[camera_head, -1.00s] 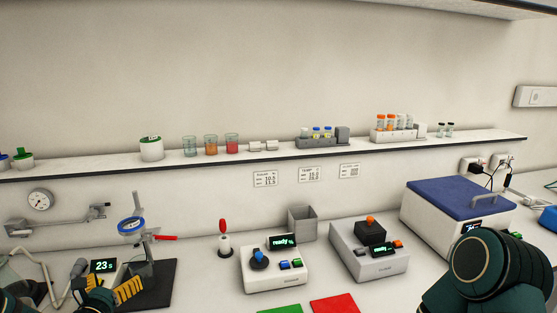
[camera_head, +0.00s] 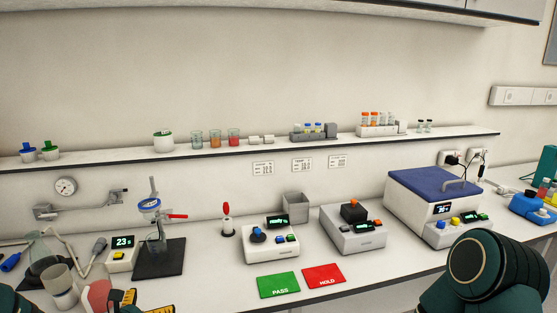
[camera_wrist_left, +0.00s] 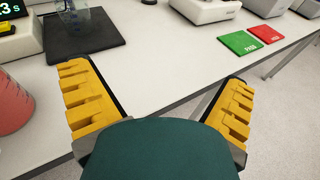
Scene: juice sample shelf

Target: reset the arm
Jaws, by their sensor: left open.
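My left gripper (camera_head: 145,303) shows only as yellow finger parts at the bottom edge of the head view. In the left wrist view my left gripper (camera_wrist_left: 157,100) has its two yellow fingers wide apart with nothing between them. It is over the front of the white bench (camera_wrist_left: 150,50), and the floor shows beyond the bench edge. A vessel with red content (camera_wrist_left: 10,98) is just left of the left finger, apart from it. My right arm shows at the lower right of the head view, but its gripper is out of the picture.
Green (camera_head: 278,285) and red (camera_head: 323,275) mats lie near the front edge. Machines line the bench to the right. A shelf (camera_head: 110,158) with samples runs behind.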

